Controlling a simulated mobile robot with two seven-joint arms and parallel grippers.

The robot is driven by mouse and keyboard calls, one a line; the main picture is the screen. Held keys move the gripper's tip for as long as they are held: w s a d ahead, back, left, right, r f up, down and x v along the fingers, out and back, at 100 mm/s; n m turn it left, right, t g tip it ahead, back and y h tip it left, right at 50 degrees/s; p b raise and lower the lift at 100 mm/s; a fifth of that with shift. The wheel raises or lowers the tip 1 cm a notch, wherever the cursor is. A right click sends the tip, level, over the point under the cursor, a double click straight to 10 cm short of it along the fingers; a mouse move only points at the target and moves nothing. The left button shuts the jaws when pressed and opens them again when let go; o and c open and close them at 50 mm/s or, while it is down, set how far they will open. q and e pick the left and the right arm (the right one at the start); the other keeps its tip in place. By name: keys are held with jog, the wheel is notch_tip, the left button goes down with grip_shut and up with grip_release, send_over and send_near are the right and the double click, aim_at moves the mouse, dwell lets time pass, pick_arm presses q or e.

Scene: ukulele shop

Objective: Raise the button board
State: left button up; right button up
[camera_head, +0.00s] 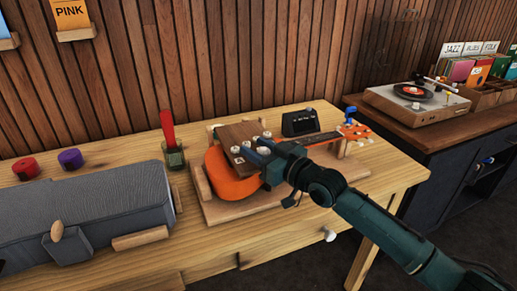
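The button board looks to be the dark brown wooden board (237,132) with several pale round buttons near its front edge. It lies over the body of an orange ukulele (228,186), which rests in a wooden cradle (222,210). My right gripper (250,151) reaches in from the lower right, at the board's front right edge among the buttons. Its fingertips are small and partly hidden, so I cannot tell whether they are shut on the board. My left gripper is not in view.
A black box (300,122) stands behind the ukulele's neck. A glass with a red stick (168,130) stands left of the cradle. A grey case (85,210) lies at the left, with red (26,168) and purple (70,159) rolls behind it. A turntable (415,98) stands on the right counter.

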grip_shut()
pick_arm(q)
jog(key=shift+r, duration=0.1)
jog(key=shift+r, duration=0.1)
